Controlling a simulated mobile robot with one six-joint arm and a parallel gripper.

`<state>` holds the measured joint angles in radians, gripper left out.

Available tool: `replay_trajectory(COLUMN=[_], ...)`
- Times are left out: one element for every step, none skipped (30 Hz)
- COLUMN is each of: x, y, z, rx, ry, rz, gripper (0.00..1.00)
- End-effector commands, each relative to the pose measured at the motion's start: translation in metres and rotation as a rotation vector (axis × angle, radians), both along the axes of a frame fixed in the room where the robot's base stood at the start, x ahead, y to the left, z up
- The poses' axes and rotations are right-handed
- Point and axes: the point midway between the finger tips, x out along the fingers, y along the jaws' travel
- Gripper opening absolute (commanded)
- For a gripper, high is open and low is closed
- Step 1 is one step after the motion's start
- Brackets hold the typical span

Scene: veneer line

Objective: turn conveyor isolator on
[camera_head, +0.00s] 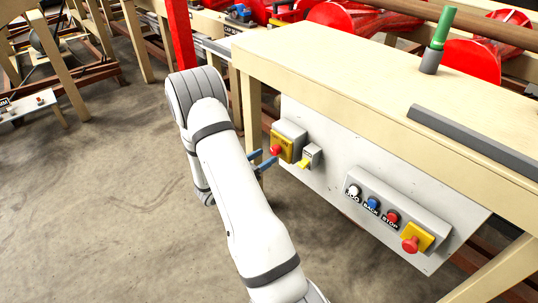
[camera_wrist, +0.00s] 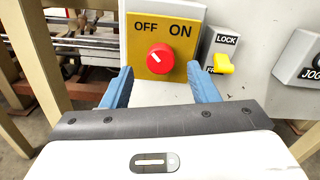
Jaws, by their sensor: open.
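The conveyor isolator is a red round knob (camera_wrist: 160,59) on a yellow plate (camera_wrist: 181,66) marked OFF and ON. Its white pointer line slants up and left, toward OFF. In the head view the knob (camera_head: 275,150) and plate (camera_head: 286,147) sit on a grey box at the left of the panel. My gripper (camera_wrist: 160,70) is open, its blue fingers to the left and right of the knob with gaps on both sides. In the head view my gripper (camera_head: 262,160) is just in front of the knob. I cannot tell whether the tips reach past its face.
A yellow LOCK lever (camera_wrist: 222,64) sits close right of the isolator. Further right are a button box (camera_head: 375,205) and a red emergency button (camera_head: 410,244) on yellow. The wooden table (camera_head: 330,65) overhangs the panel (camera_head: 340,180).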

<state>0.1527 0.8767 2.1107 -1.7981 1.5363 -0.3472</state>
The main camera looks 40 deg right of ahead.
Motion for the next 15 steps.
replay_trajectory(x=[-0.001, 0.000, 0.000, 0.001, 0.001, 0.002, 0.002, 0.002, 0.002, 0.002, 0.002, 0.002, 0.002, 0.002, 0.002], y=[-0.009, -0.013, -0.018, -0.022, -0.024, -0.027, -0.029, -0.031, -0.032, -0.033, -0.033, -0.033, -0.033, -0.033, -0.033], z=[0.000, 0.000, 0.000, 0.000, 0.000, 0.000, 0.000, 0.000, 0.000, 0.000, 0.000, 0.000, 0.000, 0.000, 0.000], rx=[0.000, 0.000, 0.000, 0.000, 0.000, 0.000, 0.000, 0.000, 0.000, 0.000, 0.000, 0.000, 0.000, 0.000, 0.000], ry=[0.000, 0.000, 0.000, 0.000, 0.000, 0.000, 0.000, 0.000, 0.000, 0.000, 0.000, 0.000, 0.000, 0.000, 0.000], rz=[-0.005, -0.003, -0.003, -0.004, -0.003, -0.002, -0.002, -0.002, -0.002, -0.001, -0.001, -0.001, 0.000, 0.000, 0.000], gripper=[0.54, 0.54, 0.54, 0.54, 0.54, 0.54, 0.54, 0.54, 0.54, 0.54, 0.54, 0.54, 0.54, 0.54, 0.54])
